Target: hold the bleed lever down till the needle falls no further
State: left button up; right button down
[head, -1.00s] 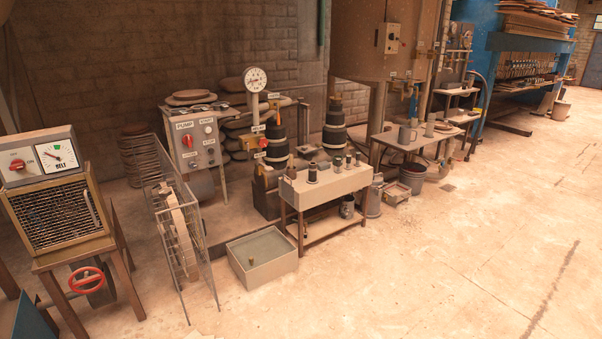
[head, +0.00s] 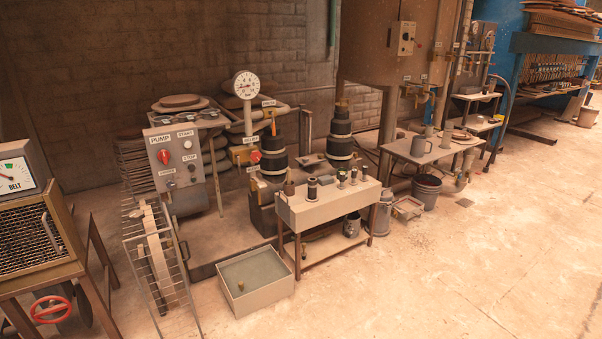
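A round white gauge (head: 245,84) stands on a post above the pump area, too small here to read its needle surely. Below it a red lever or handle (head: 255,157) sits on the pipework beside a small label, and I cannot tell whether it is the bleed lever. The grey pump panel (head: 177,160) with a red knob stands to the left. Two black stacked pump columns (head: 272,150) stand behind the bench. Neither of my grippers is in view.
A bench (head: 327,208) with several small cylinders stands in front of the pumps. An open grey box (head: 257,292) and a wire rack (head: 160,270) stand on the floor. A table (head: 432,153) with a mug is at right. The right foreground floor is clear.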

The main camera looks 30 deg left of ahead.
aim_at(261, 184)
jog(key=u, duration=0.25)
jog(key=i, duration=1.6)
jog(key=u, duration=1.55)
jog(key=i, duration=0.65)
jog(key=u, duration=0.65)
